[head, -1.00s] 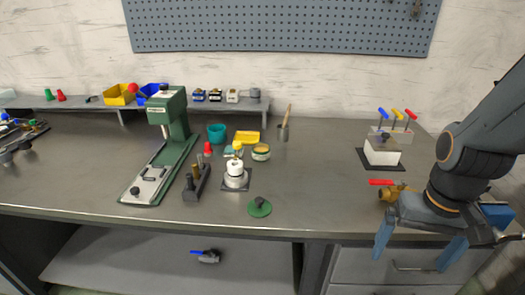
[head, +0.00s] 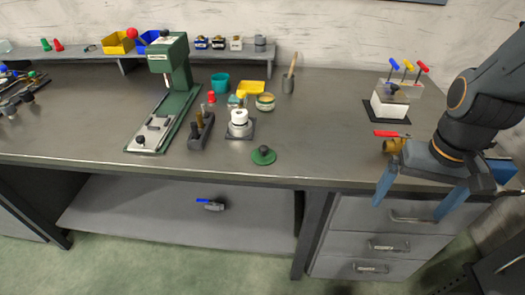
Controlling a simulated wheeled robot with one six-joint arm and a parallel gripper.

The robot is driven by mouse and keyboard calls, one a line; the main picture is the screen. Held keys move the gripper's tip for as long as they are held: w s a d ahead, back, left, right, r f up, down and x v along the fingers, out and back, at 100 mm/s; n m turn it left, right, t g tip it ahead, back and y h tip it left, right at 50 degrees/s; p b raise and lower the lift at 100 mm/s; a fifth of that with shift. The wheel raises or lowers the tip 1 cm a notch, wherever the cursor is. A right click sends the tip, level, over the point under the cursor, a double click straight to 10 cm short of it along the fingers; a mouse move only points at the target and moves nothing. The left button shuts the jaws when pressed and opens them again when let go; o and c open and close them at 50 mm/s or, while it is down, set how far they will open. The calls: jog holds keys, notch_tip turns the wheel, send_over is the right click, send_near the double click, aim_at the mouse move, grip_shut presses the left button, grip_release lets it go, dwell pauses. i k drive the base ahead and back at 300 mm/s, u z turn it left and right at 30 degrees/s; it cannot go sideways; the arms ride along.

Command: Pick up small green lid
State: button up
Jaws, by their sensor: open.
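The small green lid (head: 263,156) is a flat green disc with a dark knob on top. It lies on the grey workbench (head: 320,150) near the front edge, left of my gripper. My gripper (head: 413,211) is at the right, pointing down with its two blue-grey fingers spread apart. It is empty and hangs by the front edge of the bench, well apart from the lid. Nothing covers the lid.
A white cylinder on a dark base (head: 239,122) stands just behind-left of the lid. A brass valve with a red handle (head: 394,144) is beside my gripper. A green press (head: 172,80) stands farther left. The bench between lid and valve is clear.

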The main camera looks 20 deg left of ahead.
aim_at(264, 155)
jog(key=u, duration=0.05)
jog(key=k, duration=0.5)
jog(key=u, duration=2.25)
jog(key=i, duration=1.45)
jog(key=z, duration=3.05)
